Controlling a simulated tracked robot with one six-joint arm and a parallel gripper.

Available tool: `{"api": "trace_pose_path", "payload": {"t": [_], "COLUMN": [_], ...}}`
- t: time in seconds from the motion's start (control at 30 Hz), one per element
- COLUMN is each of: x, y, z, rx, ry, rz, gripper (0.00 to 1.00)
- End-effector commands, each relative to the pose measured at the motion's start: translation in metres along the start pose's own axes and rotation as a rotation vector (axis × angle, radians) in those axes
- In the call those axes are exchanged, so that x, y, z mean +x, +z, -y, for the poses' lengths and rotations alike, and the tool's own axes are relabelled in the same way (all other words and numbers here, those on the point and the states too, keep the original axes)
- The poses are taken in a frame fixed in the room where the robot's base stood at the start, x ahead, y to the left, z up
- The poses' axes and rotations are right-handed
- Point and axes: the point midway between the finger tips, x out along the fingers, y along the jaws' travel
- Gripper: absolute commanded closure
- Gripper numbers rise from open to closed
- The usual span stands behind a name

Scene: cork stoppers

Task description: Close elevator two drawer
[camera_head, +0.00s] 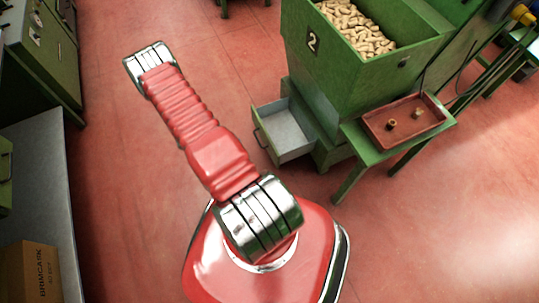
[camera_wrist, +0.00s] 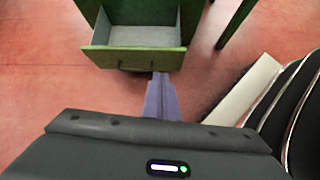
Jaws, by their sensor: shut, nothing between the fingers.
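Elevator two is a green hopper (camera_head: 312,43) marked with a 2 and full of corks, at the upper right of the head view. Its drawer (camera_head: 289,132) sticks out near the floor, pulled open, with a pale grey, empty-looking inside. In the wrist view the drawer (camera_wrist: 145,36) shows at the top, with its green front and dark handle facing me. My gripper (camera_wrist: 161,78) is shut and empty, its tips just below the drawer front, slightly right of the handle. I cannot tell if they touch it. The gripper is not clear in the head view.
A green side table (camera_head: 366,150) beside the hopper bears a reddish-brown tray (camera_head: 447,118) with two corks. At left are a grey bench (camera_head: 45,160), a cardboard box (camera_head: 28,274) and a green cabinet (camera_head: 45,50). The red floor in front of the drawer looks clear.

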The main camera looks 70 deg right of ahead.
Motion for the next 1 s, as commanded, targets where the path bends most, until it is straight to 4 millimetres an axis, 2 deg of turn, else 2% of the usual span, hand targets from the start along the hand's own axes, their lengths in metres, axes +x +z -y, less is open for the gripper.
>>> {"api": "trace_pose_path", "payload": {"t": [0.03, 0.1, 0.2, 0.3, 0.43, 0.8, 1.0], "x": [0.018, 0.037, 0.060, 0.073, 0.080, 0.082, 0.097], "y": [-0.005, -0.011, -0.018, -0.023, -0.025, -0.025, -0.024], "z": [0.013, 0.025, 0.042, 0.052, 0.058, 0.058, 0.059], "rx": [-0.024, -0.054, -0.090, -0.114, -0.126, -0.127, -0.125], "ry": [-0.011, -0.017, -0.027, -0.031, -0.033, -0.033, -0.035], "rz": [0.006, 0.010, 0.014, 0.015, 0.016, 0.016, 0.016], "gripper": [1.00, 1.00, 1.00, 1.00, 1.00, 1.00, 1.00]}}
